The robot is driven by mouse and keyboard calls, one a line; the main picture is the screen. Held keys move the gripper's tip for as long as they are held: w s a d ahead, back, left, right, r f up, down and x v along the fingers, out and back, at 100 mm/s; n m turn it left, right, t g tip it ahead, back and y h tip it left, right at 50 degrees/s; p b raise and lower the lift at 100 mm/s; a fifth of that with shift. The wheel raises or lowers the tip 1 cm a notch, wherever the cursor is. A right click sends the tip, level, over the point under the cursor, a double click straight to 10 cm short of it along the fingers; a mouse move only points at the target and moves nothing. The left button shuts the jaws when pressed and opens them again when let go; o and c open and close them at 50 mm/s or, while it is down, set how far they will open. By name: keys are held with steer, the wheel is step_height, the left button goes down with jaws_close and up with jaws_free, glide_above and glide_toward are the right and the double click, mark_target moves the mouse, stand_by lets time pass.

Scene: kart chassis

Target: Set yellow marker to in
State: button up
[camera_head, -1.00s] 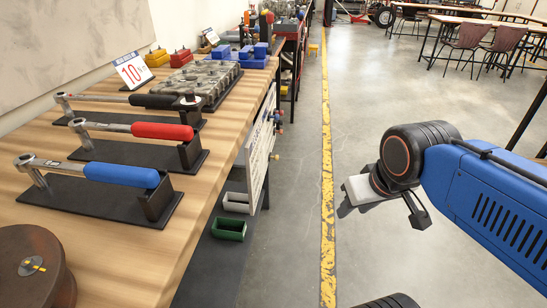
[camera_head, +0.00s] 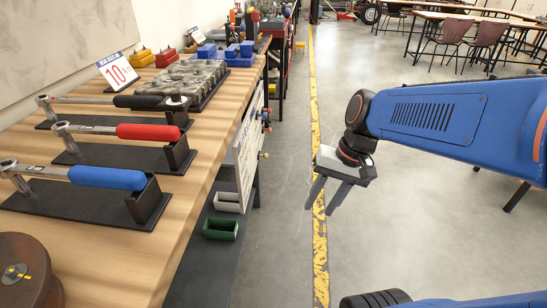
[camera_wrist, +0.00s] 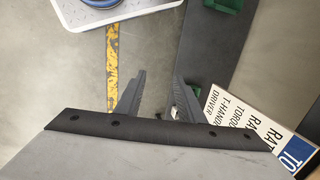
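A brown round disc (camera_head: 28,290) stands at the near left corner of the wooden bench, cut off by the picture edge. On its top is a small grey round piece with a yellow mark (camera_head: 17,275), probably the yellow marker; which setting it points to is too small to read. My gripper (camera_head: 319,208) hangs over the floor right of the bench, well apart from the disc, fingers pointing down. In the wrist view its two fingers (camera_wrist: 158,85) stand apart with nothing between them. The disc is not in the wrist view.
Three torque wrenches with black, red and blue (camera_head: 106,178) handles lie on stands along the bench (camera_head: 185,205). Green (camera_head: 220,229) and grey bins sit below its edge, beside a white label board (camera_head: 250,150). Floor around the yellow line (camera_head: 319,250) is clear.

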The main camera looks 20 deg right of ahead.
steer(key=w+d+f+m+g+y, duration=0.1)
steer(key=w+f+m+y, duration=0.3)
steer(key=w+m+y, duration=0.8)
steer(key=w+d+f+m+t+y, duration=0.1)
steer(key=w+d+f+m+t, duration=0.25)
steer(key=w+d, duration=0.35)
steer(key=w+d+f+m+t, duration=0.3)
steer(key=w+d+t, duration=0.15)
steer(key=w, duration=0.45)
steer(key=w+a, duration=0.3)
steer(key=a, duration=0.4)
steer(key=w+a+g, duration=0.1)
steer(key=w+a, duration=0.2)
steer(key=a, duration=0.5)
steer(key=shift+a+r+n, duration=0.1)
steer(key=shift+n, duration=0.15)
steer(key=shift+c, duration=0.7)
jaws_close()
steer(key=shift+w, duration=0.15)
